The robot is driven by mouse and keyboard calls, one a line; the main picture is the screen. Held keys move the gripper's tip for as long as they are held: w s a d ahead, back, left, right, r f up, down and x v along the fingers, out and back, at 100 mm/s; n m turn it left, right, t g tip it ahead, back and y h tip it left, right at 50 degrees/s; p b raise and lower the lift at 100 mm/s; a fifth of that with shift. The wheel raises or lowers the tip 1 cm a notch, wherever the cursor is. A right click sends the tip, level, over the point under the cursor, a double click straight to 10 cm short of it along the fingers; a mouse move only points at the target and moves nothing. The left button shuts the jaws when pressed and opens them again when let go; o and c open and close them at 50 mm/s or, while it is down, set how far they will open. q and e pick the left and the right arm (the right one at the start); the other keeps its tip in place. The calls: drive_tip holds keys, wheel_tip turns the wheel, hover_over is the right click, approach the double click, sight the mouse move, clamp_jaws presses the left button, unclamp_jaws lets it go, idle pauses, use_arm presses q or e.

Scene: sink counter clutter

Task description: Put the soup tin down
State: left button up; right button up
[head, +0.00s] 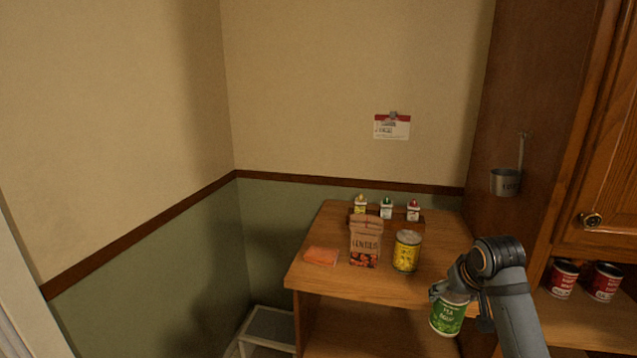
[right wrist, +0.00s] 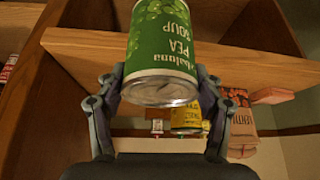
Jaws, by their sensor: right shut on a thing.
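The soup tin is a green can labelled pea soup (head: 448,316), in the lower right of the head view. My right gripper (head: 457,290) is shut on it. In the right wrist view the tin (right wrist: 162,40) appears upside down between the two fingers of the gripper (right wrist: 160,84). The tin is held near the front edge of the wooden counter top (head: 330,283), and no surface shows touching it. Part of the tin is hidden by the gripper in the head view. My left gripper is not in view.
On the counter top stand a yellow tin (head: 406,252), a brown lentils bag (head: 365,242), an orange block (head: 321,256) and three small bottles (head: 387,208) at the back. Red tins (head: 563,279) stand on the right shelf. The counter's front right looks clear.

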drive_tip(key=s+d+f+n+y, duration=0.3)
drive_tip(key=s+d+f+n, duration=0.15)
drive_tip(key=d+f, duration=0.25)
drive_tip(key=s+a+r+n+g+y+p, duration=0.1)
drive_tip(key=s+a+r+n, duration=0.2)
drive_tip(key=s+a, duration=0.4)
drive_tip(key=s+a+r+n+g+y+p, duration=0.1)
drive_tip(key=s+a+r+n, duration=0.3)
drive_tip(key=a, duration=0.8)
drive_tip(key=shift+s+a+r+p, duration=0.35)
drive_tip(key=shift+s+r, duration=0.3)
drive_tip(key=shift+s, duration=0.7)
drive_tip(key=shift+d+n, duration=0.1)
drive_tip(key=shift+n, duration=0.15)
